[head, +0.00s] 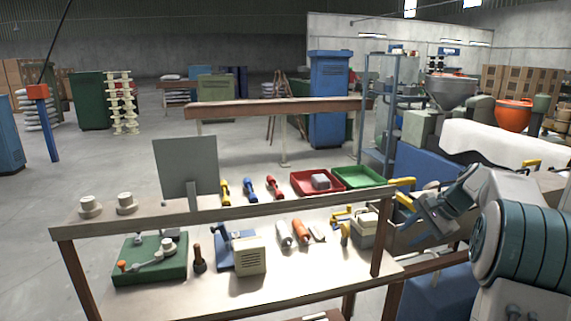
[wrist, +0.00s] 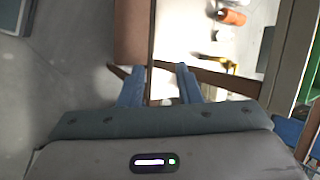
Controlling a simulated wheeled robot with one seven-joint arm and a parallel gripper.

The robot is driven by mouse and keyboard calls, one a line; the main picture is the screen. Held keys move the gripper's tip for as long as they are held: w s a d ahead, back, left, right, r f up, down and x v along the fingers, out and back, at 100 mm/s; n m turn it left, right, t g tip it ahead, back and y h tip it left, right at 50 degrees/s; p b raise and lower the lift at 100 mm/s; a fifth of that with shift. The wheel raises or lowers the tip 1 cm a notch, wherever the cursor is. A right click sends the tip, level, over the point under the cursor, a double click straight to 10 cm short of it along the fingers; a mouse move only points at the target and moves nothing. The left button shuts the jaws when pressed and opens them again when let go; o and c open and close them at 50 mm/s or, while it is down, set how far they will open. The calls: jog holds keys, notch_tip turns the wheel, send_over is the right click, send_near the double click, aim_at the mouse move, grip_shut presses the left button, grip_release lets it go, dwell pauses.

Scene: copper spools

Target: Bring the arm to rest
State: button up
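My arm reaches in from the right side of the head view. My gripper (head: 408,216), blue-grey, is beyond the right end of the workbench (head: 310,271), close to the bench's right post. In the wrist view my gripper (wrist: 160,80) shows two blue fingers set well apart, with nothing held between them. Beyond the fingers I see a wooden beam, the bright bench top and the grey floor. I cannot tell whether the gripper touches the bench frame.
A wooden rail (head: 255,213) runs above the bench. On the bench are a green device (head: 140,268), a cream-and-blue device (head: 249,257), a red tray (head: 300,183) and a green tray (head: 362,178). A grey panel (head: 186,165) stands at left. Open floor lies left.

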jog(key=s+a+r+n+g+h, duration=0.1)
jog(key=s+a+n, duration=0.2)
jog(key=s+a, duration=0.4)
jog(key=s+a+r+n+h, duration=0.2)
jog(key=s+a+n, duration=0.1)
jog(key=s+a, duration=0.4)
jog(key=s+a+f+n+h, duration=0.1)
jog(key=s+a+f+n, duration=0.1)
jog(key=s, duration=0.7)
jog(key=s+a+f+n+h, duration=0.1)
jog(key=s+f+n, duration=0.3)
jog(key=s, duration=0.5)
jog(key=shift+s+a+f, duration=0.2)
jog(key=shift+s+a, duration=0.15)
jog(key=shift+a, duration=0.15)
